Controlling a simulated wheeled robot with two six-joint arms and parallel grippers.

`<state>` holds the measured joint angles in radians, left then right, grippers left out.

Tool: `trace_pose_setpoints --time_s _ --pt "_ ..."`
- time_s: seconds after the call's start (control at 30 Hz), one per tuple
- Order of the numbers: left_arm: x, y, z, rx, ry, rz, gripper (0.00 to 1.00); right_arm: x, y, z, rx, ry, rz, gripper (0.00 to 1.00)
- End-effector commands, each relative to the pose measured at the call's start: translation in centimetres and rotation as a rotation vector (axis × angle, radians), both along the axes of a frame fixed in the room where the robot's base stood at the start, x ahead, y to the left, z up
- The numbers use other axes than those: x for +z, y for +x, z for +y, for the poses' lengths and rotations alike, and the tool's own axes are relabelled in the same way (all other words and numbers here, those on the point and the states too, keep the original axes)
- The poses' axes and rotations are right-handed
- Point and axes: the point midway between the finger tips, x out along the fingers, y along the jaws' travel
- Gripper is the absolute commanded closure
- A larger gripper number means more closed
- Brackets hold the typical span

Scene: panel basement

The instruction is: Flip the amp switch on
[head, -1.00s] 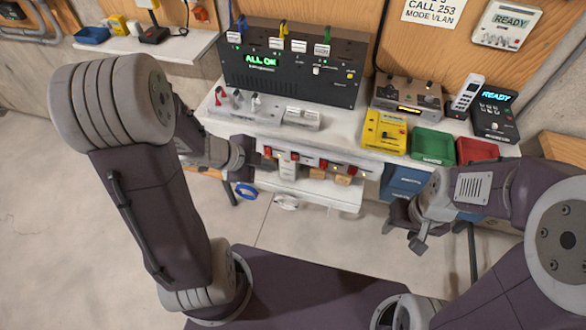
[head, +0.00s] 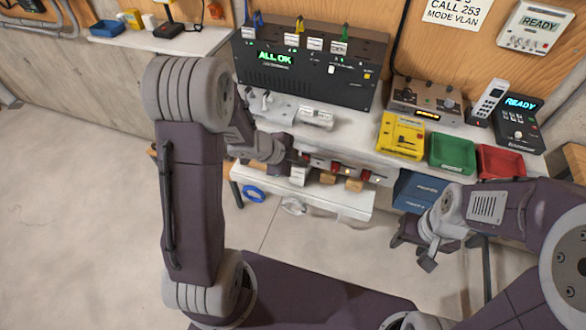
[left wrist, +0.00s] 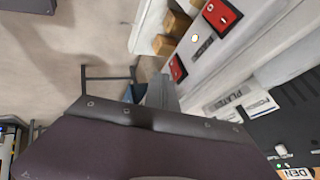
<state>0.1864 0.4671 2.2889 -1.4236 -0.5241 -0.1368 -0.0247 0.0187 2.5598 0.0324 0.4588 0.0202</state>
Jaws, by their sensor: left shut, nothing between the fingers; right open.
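A strip with red rocker switches (head: 335,168) runs along the front edge of the bench. In the left wrist view, one red switch (left wrist: 221,16) is at the top and another red switch (left wrist: 178,68) is nearer the middle, with a small pale light between them. I cannot read which one is the amp switch. My left gripper (head: 304,160) is shut and empty at the strip, covering its left part. In the left wrist view its grey tip (left wrist: 160,93) is near the lower switch; contact is unclear. My right gripper (head: 414,252) is open and empty, low in front of the bench.
A black rack unit (head: 300,75) reading "ALL OK" stands on the bench. A yellow box (head: 401,135), a green tray (head: 452,152) and a red tray (head: 500,162) lie to its right. A lower shelf (head: 330,204) holds wooden blocks. Open floor lies at left.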

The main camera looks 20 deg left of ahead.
Motion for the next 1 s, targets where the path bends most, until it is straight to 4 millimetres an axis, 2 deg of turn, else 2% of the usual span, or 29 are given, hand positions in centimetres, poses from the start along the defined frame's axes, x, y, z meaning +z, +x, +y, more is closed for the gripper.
trace_pose_setpoints --time_s 0.17,0.47,0.6,0.77,1.0 --pt "0.3 1.2 0.0 -0.001 0.001 0.0 1.0 0.6 0.0 0.0 0.0 0.0 0.0 0.52" --pt "0.2 1.3 0.0 0.0 0.0 0.001 1.0 0.5 0.0 0.0 0.0 0.0 0.001 0.52" --pt "0.9 2.0 -0.1 0.001 -0.001 0.003 1.0 2.1 0.0 0.0 0.0 0.0 0.0 0.52" --pt "0.4 2.0 0.0 0.0 0.0 0.001 1.0 1.5 0.0 0.0 0.0 0.0 0.001 0.52" --pt "1.1 2.0 0.0 0.0 0.0 0.001 1.0 2.3 0.0 0.0 0.0 0.0 0.001 0.52"
